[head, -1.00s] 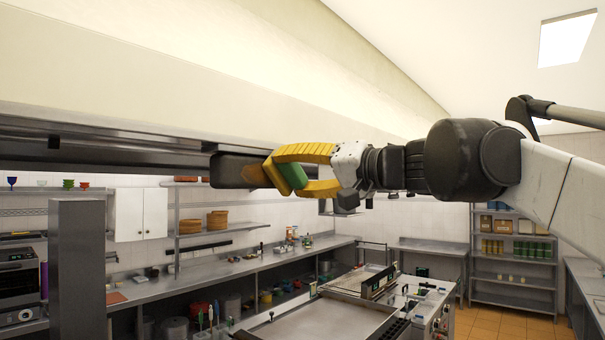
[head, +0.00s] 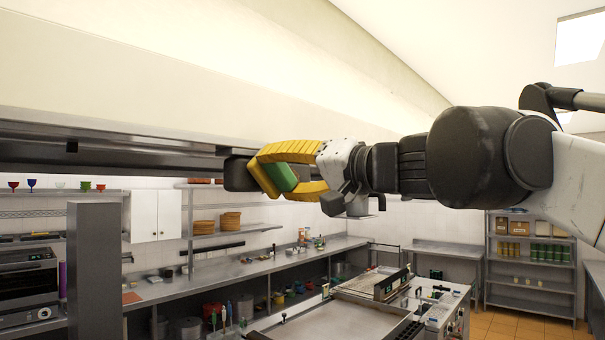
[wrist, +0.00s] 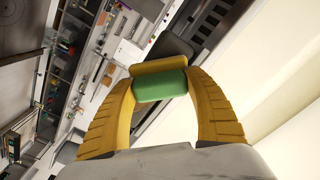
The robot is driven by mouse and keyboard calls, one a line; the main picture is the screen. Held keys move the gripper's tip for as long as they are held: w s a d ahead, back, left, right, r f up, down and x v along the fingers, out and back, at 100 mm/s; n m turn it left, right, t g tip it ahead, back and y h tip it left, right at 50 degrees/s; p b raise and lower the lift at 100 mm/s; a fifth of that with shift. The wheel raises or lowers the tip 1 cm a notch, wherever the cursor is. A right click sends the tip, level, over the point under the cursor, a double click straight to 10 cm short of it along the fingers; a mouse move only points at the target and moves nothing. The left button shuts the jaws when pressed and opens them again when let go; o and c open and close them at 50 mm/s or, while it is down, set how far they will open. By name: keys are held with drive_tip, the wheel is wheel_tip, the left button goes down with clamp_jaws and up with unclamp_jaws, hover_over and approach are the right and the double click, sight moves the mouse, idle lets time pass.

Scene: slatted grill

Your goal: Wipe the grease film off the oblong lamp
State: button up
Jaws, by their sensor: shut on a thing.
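My gripper (head: 291,171) has yellow ribbed fingers and is shut on a sponge, green (head: 280,176) on one side and yellow on the other. The sponge also shows between the fingertips in the wrist view (wrist: 160,85), its yellow layer facing away from my palm. The oblong lamp (head: 237,174) appears to be the dark, rounded box under the hood edge, just left of the sponge. It also shows beyond the sponge in the wrist view (wrist: 168,44). The sponge is at or very near its face; contact is unclear. The fingers and sponge hide part of the lamp, and I cannot make out grease on it.
The metal hood (head: 110,150) runs along the upper left, close above the lamp. A grey metal column (head: 95,270) stands at lower left. Below are a flat cooking surface (head: 335,322) and a long counter (head: 260,265). Open air surrounds my arm on the right.

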sight(258, 173)
drive_tip(key=shift+s+a, duration=1.1)
drive_tip(key=shift+s, duration=0.3)
drive_tip(key=shift+w+d+p, duration=0.55)
drive_tip(key=shift+w+d, duration=0.95)
drive_tip(key=shift+w, duration=0.4)
drive_tip(key=shift+w+d+p, duration=0.6)
drive_tip(key=shift+w+d, duration=0.85)
drive_tip(key=shift+w, duration=0.45)
drive_tip(key=shift+w+d+p, duration=0.55)
drive_tip(key=shift+w+d, duration=0.95)
drive_tip(key=shift+w, duration=0.4)
drive_tip(key=shift+s+a, duration=0.15)
drive_tip(key=shift+s, duration=0.1)
drive_tip(key=shift+v, duration=2.95)
drive_tip(key=shift+v, duration=1.5)
